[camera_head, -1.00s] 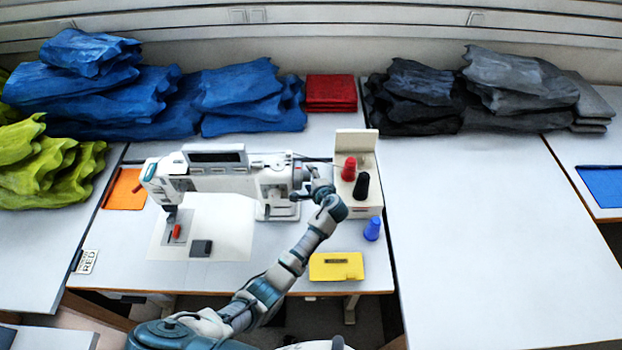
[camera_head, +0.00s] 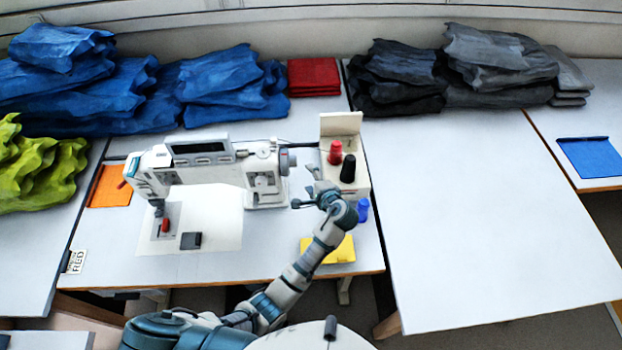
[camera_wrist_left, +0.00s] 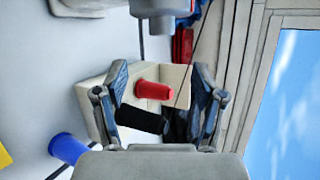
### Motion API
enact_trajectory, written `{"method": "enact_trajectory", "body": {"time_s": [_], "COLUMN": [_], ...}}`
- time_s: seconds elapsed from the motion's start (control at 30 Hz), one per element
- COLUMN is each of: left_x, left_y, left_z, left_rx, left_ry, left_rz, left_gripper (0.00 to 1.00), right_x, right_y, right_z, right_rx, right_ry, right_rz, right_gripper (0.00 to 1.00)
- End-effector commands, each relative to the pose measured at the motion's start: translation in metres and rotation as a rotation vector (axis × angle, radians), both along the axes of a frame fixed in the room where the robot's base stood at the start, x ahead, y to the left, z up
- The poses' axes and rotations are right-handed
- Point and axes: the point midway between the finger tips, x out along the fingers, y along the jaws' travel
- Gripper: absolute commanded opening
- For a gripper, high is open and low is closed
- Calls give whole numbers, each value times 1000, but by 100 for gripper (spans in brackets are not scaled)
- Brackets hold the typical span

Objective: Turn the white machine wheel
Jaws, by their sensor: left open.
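The white sewing machine (camera_head: 205,170) stands on the table at left centre, with its wheel (camera_head: 288,160) at the right end. The wheel appears to be the pale round part at the top of the left wrist view (camera_wrist_left: 160,10). My left gripper (camera_head: 305,188) is open, just to the lower right of the wheel and apart from it. In the left wrist view its two fingers (camera_wrist_left: 160,98) are spread, with the thread stand seen between and beyond them. My right gripper is not in view.
The thread stand (camera_head: 340,125) carries a red spool (camera_head: 335,152) and a black spool (camera_head: 348,168), close to my left gripper.

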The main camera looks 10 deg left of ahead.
Motion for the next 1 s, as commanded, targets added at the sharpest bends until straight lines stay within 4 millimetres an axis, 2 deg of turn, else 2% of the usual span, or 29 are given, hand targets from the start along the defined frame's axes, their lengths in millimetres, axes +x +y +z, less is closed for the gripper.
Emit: {"method": "enact_trajectory", "body": {"time_s": [0.17, 0.27, 0.4, 0.53, 0.67, 1.0], "left_x": [-2, -16, -44, -53, -38, 29], "left_y": [3, 7, 5, 3, 8, 42], "left_z": [1, 5, 7, 7, 3, -23], "left_rx": [-7, -38, -102, -132, -133, -130], "left_ry": [-19, -87, -159, -176, -174, -174], "left_rz": [-3, -26, -85, -112, -113, -111], "left_gripper": [69, 69, 69, 69, 69, 69], "right_x": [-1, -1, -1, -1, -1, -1], "right_y": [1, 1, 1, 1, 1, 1], "right_z": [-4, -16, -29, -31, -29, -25], "right_rx": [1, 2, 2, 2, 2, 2], "right_ry": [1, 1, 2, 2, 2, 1], "right_rz": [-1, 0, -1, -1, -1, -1], "right_gripper": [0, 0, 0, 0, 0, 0]}}
